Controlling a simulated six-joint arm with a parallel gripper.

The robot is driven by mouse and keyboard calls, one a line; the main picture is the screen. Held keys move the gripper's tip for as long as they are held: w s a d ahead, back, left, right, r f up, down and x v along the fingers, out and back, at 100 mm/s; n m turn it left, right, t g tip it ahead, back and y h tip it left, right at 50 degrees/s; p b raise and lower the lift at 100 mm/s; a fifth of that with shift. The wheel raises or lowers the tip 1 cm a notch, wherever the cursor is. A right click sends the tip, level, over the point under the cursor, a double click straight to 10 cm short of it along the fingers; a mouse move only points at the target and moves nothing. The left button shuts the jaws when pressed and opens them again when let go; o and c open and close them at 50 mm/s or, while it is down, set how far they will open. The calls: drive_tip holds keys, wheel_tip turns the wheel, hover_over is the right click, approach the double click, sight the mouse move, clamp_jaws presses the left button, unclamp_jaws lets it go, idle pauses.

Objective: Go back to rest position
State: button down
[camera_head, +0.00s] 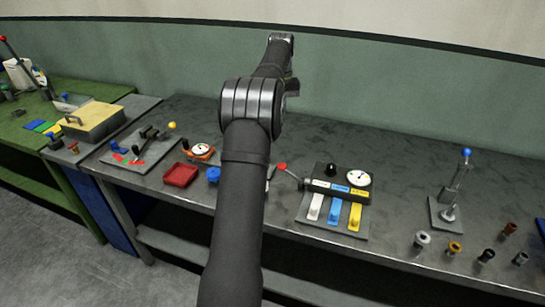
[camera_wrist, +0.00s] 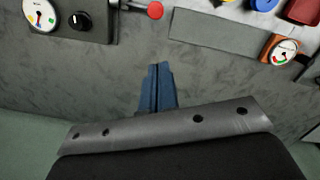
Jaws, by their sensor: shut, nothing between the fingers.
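My gripper (camera_wrist: 157,88) shows in the wrist view as two blue fingers pressed together, with nothing between them. It hangs over bare grey bench top, apart from the devices around it. In the head view my dark arm reaches up and away over the bench, and its far end is in front of the green wall. The fingers cannot be made out there.
A panel with white, blue and yellow levers (camera_head: 336,212) and a red-knobbed handle (camera_head: 282,166) stands right of my arm. A red tray (camera_head: 180,175) and an orange gauge (camera_head: 198,151) lie left. A blue-topped post (camera_head: 466,154) and several small cylinders stand far right.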

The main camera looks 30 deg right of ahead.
drive_tip(key=shift+f, duration=0.15)
hover_over(282, 164)
drive_tip(key=f, duration=1.2)
drive_tip(key=shift+w+f, duration=0.2)
drive_tip(key=shift+f, duration=0.2)
drive_tip(key=shift+r, duration=0.55)
drive_tip(key=shift+f, duration=0.15)
